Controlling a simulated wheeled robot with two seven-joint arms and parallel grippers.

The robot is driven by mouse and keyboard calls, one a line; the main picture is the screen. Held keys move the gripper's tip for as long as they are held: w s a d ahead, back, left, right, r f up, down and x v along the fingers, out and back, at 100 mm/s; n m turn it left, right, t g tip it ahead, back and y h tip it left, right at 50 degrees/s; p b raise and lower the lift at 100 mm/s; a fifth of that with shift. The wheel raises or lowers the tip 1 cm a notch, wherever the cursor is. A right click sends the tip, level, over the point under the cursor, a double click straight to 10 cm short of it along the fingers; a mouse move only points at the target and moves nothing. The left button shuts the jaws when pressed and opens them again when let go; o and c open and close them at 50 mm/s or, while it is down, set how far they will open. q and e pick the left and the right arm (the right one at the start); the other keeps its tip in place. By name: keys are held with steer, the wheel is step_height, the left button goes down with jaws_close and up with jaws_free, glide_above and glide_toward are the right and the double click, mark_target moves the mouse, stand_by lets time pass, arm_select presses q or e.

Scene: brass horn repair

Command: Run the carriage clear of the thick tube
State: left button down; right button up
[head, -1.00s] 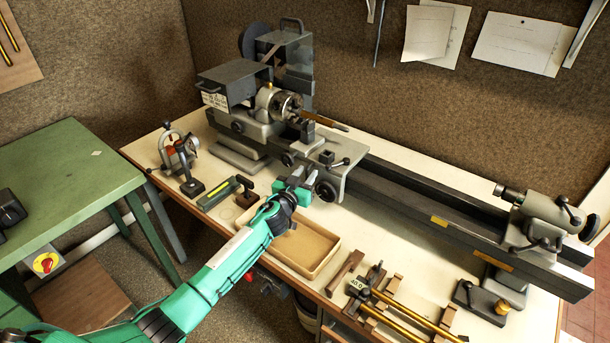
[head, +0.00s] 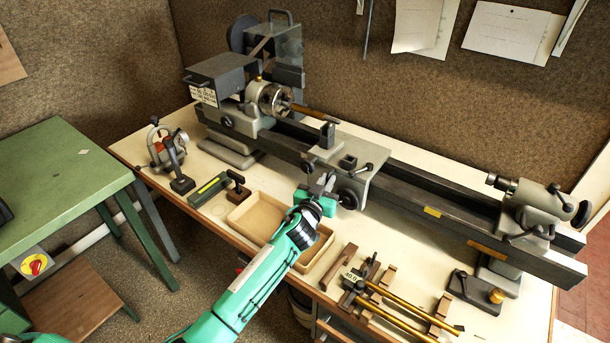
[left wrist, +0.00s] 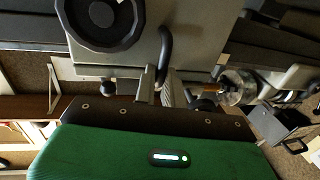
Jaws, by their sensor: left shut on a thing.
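The lathe carriage (head: 375,190) sits on the dark bed, with a tool post (head: 327,140) on top and a round black handwheel (head: 349,197) in front. The thick brass tube (head: 315,113) sticks out rightward from the chuck (head: 272,97). In the head view its free end appears just behind the tool post's top; I cannot tell their gap. My left gripper (head: 319,190) is at the carriage's front, left of the handwheel. In the left wrist view it is shut on a curved dark handle (left wrist: 165,48) beside the handwheel (left wrist: 100,20); the jaws partly hide the grip. My right gripper is out of view.
A tailstock (head: 535,208) stands at the bed's right end, with bare bed (head: 440,205) between it and the carriage. A shallow tray (head: 252,238) lies under my left arm. Brass tubes (head: 400,318) on wooden supports lie to the front right.

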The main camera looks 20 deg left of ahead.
mark_target(359, 185)
arm_select(q)
steer(key=d, duration=0.2)
steer(key=s+d+b, duration=0.1)
steer(key=d, duration=0.1)
steer(key=s+d+b, duration=0.1)
steer(key=d, duration=0.2)
steer(key=shift+s+f, duration=0.1)
steer(key=shift+s, duration=0.15)
steer(key=shift+s+d, duration=0.3)
steer(key=shift+d, duration=0.45)
steer(key=shift+r, duration=0.2)
steer(key=c, duration=1.5)
jaws_free()
steer(key=shift+a, duration=0.1)
steer(key=shift+s+f, duration=0.15)
steer(key=shift+s, duration=0.1)
steer(key=s+a+b, duration=0.2)
steer(key=s+b, duration=0.1)
steer(key=s, duration=1)
